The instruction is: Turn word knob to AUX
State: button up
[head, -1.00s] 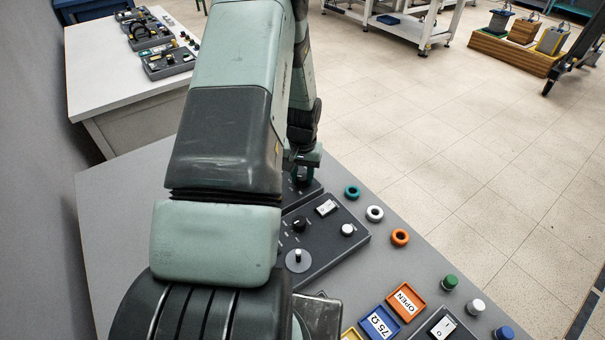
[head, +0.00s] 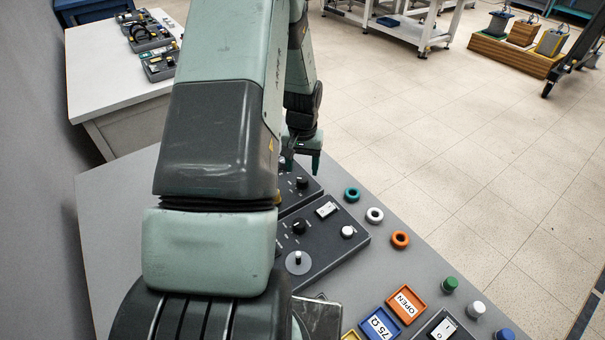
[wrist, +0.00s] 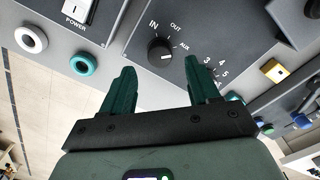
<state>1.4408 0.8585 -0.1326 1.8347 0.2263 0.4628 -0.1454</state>
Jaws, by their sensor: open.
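The black word knob (wrist: 160,52) stands on a dark panel, with the labels IN, OUT and AUX (wrist: 184,47) printed around it in the wrist view. A small light mark shows on the knob's cap on the right side, roughly the side of AUX; I cannot tell its exact alignment. The knob also shows in the head view (head: 302,182), just below my gripper (head: 302,166). In the wrist view my gripper (wrist: 158,75) is open and empty, its green fingertips apart from the knob, which shows beyond the gap between them.
A second panel (head: 335,240) with a knob, a switch and a white-capped dial stands nearer. Teal (head: 352,194), white (head: 375,215) and orange (head: 400,239) rings lie along the table's right edge. A number scale (wrist: 215,70) is printed beside the word knob.

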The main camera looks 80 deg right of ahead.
aim_at(303, 179)
notch_tip(303, 179, up, 6)
jog(key=shift+r, duration=0.15)
dwell(0.6)
